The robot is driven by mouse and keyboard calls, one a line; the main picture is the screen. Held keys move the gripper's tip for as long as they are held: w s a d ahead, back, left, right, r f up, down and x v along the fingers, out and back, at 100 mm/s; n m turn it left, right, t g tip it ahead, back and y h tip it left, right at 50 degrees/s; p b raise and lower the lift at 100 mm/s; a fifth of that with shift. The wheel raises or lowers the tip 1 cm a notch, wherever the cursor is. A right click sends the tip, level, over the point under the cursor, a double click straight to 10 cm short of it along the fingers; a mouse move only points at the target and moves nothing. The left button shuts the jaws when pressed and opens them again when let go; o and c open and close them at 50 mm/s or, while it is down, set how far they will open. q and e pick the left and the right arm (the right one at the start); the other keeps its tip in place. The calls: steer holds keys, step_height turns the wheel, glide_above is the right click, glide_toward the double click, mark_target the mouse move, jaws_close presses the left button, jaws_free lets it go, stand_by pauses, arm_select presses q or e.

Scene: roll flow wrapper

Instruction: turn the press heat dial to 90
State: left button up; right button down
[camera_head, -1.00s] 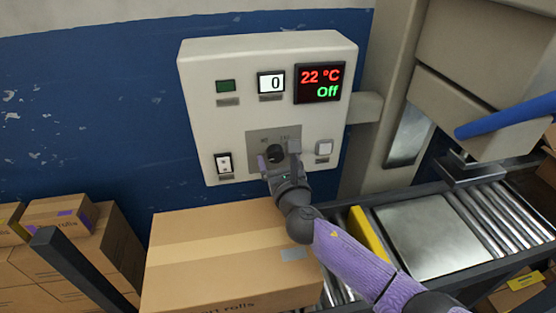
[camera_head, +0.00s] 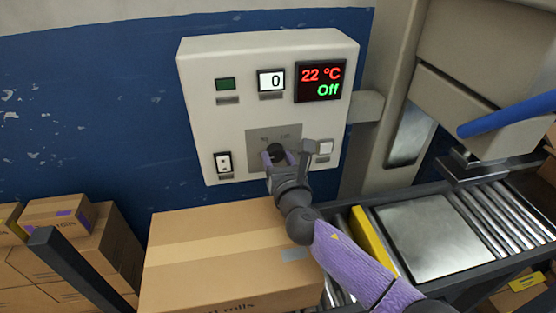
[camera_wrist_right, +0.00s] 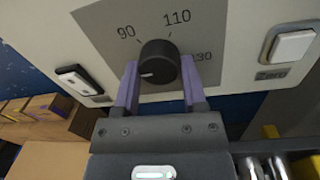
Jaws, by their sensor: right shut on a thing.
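The heat dial is a round black knob (camera_head: 276,151) on a grey plate low on the pale control panel (camera_head: 240,120). In the right wrist view the dial (camera_wrist_right: 158,60) shows a white mark pointing to the lower left, away from the printed 90 (camera_wrist_right: 126,32), 110 and 130. My right gripper (camera_head: 284,160) comes from below, with its two purple fingers on either side of the dial. It is shut on the dial, and the fingers (camera_wrist_right: 160,82) cover part of its lower sides. My left gripper is not in view.
A red and green display (camera_head: 320,81) reads 22 °C and Off; a white counter (camera_head: 271,82) reads 0. A rocker switch (camera_head: 224,162) and a white button (camera_head: 325,147) flank the dial. A cardboard box (camera_head: 220,265) stands below, with a roller conveyor (camera_head: 490,215) at right.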

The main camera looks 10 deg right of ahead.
steer(key=m, duration=0.2)
steer(key=shift+f+m+b, duration=0.15)
steer(key=shift+m+b, duration=0.25)
steer(key=m+b, duration=0.1)
steer(key=m, duration=0.2)
steer(key=shift+a+m, duration=0.1)
steer(key=shift+m, duration=0.3)
steer(key=m, duration=0.3)
steer(key=shift+m+h+b, duration=0.3)
steer(key=shift+b, duration=0.05)
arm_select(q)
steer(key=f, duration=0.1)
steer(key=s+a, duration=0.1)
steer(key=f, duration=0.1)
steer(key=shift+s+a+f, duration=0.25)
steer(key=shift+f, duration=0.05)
arm_select(e)
steer(key=shift+m, duration=0.4)
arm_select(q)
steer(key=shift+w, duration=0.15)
arm_select(e)
steer(key=shift+m, duration=0.3)
steer(key=shift+c, duration=0.8)
jaws_free()
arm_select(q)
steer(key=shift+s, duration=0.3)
